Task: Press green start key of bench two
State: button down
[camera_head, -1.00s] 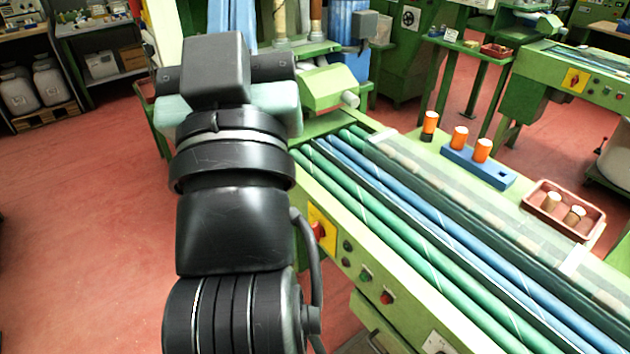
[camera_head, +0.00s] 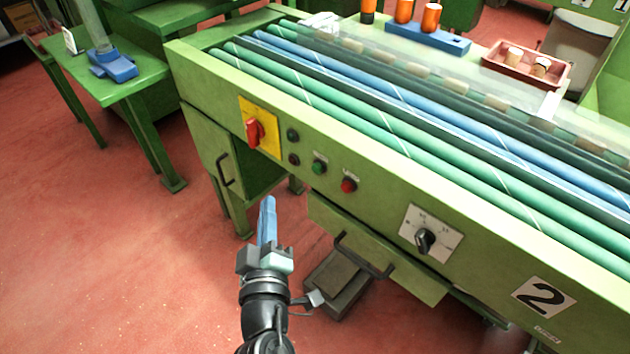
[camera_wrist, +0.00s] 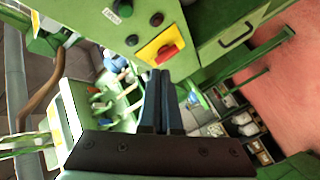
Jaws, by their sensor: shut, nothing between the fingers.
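Bench two, marked by a number plate (camera_head: 540,297), is a green bench with rollers on top. Its green start key (camera_head: 319,167) sits on the front panel, left of a red key (camera_head: 348,185). A green key (camera_wrist: 123,9) also shows at the top edge of the wrist view. My gripper (camera_head: 268,203) has blue fingers pointing up, closed together with nothing between them. In the head view it is below and left of the green key, apart from the panel. In the wrist view the closed fingertips (camera_wrist: 161,76) appear below the yellow switch plate (camera_wrist: 150,50).
A red rotary switch (camera_head: 254,133) sticks out left of two dark round fittings. A black dial (camera_head: 424,241) is farther right. A drawer handle (camera_head: 362,256) juts out below the panel. A small green table (camera_head: 140,80) stands at the left. Red floor is open at the left.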

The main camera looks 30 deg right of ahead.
aim_at(317, 169)
jog(key=shift+s+f, duration=0.15)
jog(key=shift+f, duration=0.35)
jog(key=w+d+p, duration=0.3)
jog(key=d+p, duration=0.2)
jog(key=d, duration=0.3)
jog(key=shift+d, duration=0.15)
jog(key=shift+w+d+p, duration=0.1)
jog(key=shift+p, duration=0.2)
dwell(1.7)
jog(key=shift+w+d, duration=0.1)
jog(key=shift+d, duration=0.2)
